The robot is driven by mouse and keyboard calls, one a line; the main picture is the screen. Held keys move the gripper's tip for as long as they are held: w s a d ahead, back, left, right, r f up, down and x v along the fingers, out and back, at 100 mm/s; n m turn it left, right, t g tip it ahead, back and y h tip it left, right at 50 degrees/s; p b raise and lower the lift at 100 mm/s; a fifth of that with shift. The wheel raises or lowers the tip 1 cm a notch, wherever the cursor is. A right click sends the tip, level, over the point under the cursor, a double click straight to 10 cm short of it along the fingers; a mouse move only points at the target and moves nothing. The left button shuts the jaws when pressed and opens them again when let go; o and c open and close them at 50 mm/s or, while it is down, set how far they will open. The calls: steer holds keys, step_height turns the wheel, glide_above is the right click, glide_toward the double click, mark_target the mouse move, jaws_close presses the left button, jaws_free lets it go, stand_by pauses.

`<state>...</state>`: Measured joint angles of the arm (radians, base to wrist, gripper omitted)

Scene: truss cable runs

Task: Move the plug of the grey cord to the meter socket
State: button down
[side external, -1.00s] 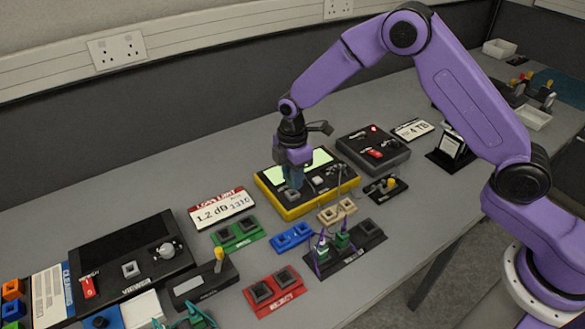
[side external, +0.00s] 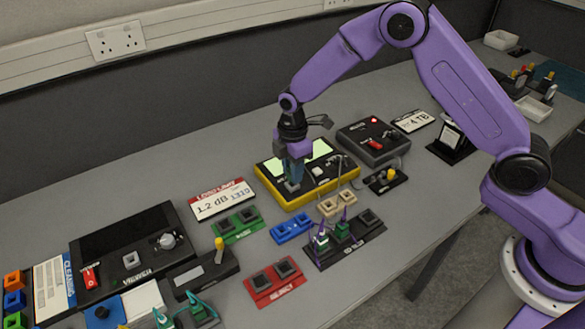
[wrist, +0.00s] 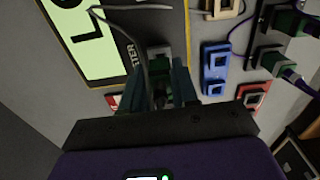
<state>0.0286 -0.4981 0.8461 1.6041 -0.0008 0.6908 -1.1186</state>
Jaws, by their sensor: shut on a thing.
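The meter is the yellow-edged black box (side external: 305,176) with a pale green screen, at the middle of the bench in the side view; its screen and edge also show in the wrist view (wrist: 82,45). My gripper (side external: 293,180) points down over the meter's near left part, by a small grey block at the socket position. In the wrist view my gripper (wrist: 160,85) is shut on the plug, which is mostly hidden between the fingers. The grey cord (wrist: 128,40) rises from there and loops over the meter. I cannot tell whether the plug is seated in the socket (wrist: 158,52).
Nearby are green (side external: 236,226), blue (side external: 292,228), tan (side external: 337,203) and red (side external: 273,281) socket blocks. A black holder (side external: 345,240) carries green plugs with purple cords. A dark box with a red light (side external: 373,142) stands behind right.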

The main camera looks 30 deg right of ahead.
steer(key=shift+f, duration=0.8)
stand_by(1.7)
steer(key=c, duration=0.8)
jaws_free()
steer(key=shift+r, duration=2.5)
steer(key=shift+r, duration=2)
